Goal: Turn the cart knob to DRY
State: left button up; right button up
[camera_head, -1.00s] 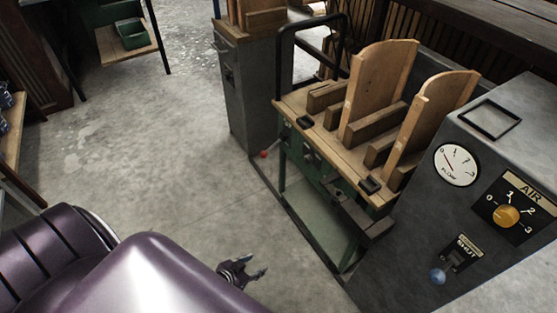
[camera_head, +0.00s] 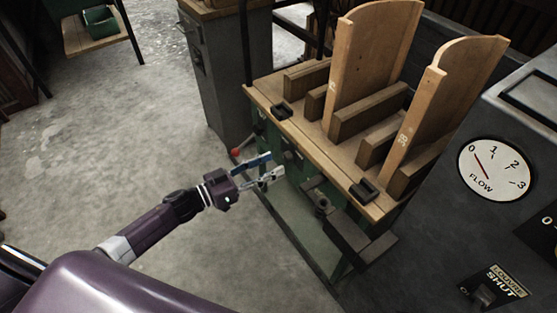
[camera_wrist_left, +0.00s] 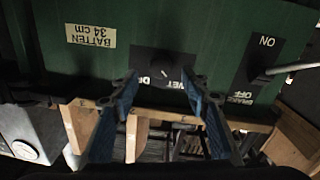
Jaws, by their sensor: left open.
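The green cart (camera_head: 328,172) with a wooden top stands right of centre in the head view. Its knob (camera_wrist_left: 170,73) is dark with a white pointer mark, on a black plate on the green panel in the left wrist view. "WET" and a partly hidden word starting with D are lettered on the plate. My left gripper (camera_head: 274,165) is open and empty at the cart's side in the head view. In the wrist view my left gripper (camera_wrist_left: 161,82) has its blue-padded fingers spread either side of the knob, apparently not gripping it. My right gripper is out of view.
A brake lever (camera_wrist_left: 292,68) with ON and OFF labels sits beside the knob; its red ball (camera_head: 236,152) shows in the head view. A grey console (camera_head: 430,225) with a FLOW gauge stands at right. A grey cabinet (camera_head: 228,75) stands behind.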

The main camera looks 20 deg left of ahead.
aim_at(284, 159)
pick_arm(q)
jog(key=shift+x, duration=1.95)
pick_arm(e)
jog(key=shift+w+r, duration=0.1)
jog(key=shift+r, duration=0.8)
pick_arm(q)
jog(key=c, duration=1.2)
